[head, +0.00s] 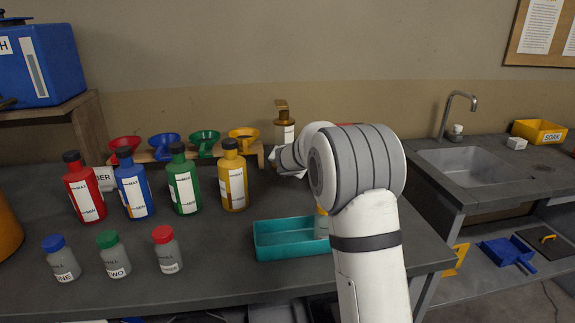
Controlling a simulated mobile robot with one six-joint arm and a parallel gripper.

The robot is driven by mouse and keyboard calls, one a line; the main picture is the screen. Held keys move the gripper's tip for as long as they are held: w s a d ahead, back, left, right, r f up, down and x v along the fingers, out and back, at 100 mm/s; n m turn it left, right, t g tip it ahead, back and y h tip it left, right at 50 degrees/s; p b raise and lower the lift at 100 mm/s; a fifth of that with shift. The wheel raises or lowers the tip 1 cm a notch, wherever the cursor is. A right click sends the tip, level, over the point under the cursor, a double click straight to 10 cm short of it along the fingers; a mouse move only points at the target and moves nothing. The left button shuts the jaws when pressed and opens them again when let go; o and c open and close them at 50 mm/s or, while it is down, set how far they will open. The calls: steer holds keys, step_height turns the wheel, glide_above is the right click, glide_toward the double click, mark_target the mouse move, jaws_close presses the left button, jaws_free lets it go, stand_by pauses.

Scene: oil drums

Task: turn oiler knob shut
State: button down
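A brass-coloured oiler (284,122) with a white label stands upright at the back of the grey workbench, near the wall. A flat brass piece, perhaps its knob, tops it; whether it is turned open or shut cannot be told. My white and grey arm rises at the front right and bends toward the oiler. Its wrist is just in front of and below the oiler and hides its lower part. My gripper's fingers are hidden behind the arm, so contact with the oiler cannot be seen.
Red, blue, green and yellow bottles (233,177) stand left of my arm, before a wooden rack of coloured funnels (204,143). Several small capped jars (167,252) stand in front. A teal tray (283,252) lies beside my arm. A sink (474,169) is at the right.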

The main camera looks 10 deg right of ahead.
stand_by(0.3)
steer(key=c, duration=1.3)
jaws_free()
steer(key=shift+v, duration=3.9)
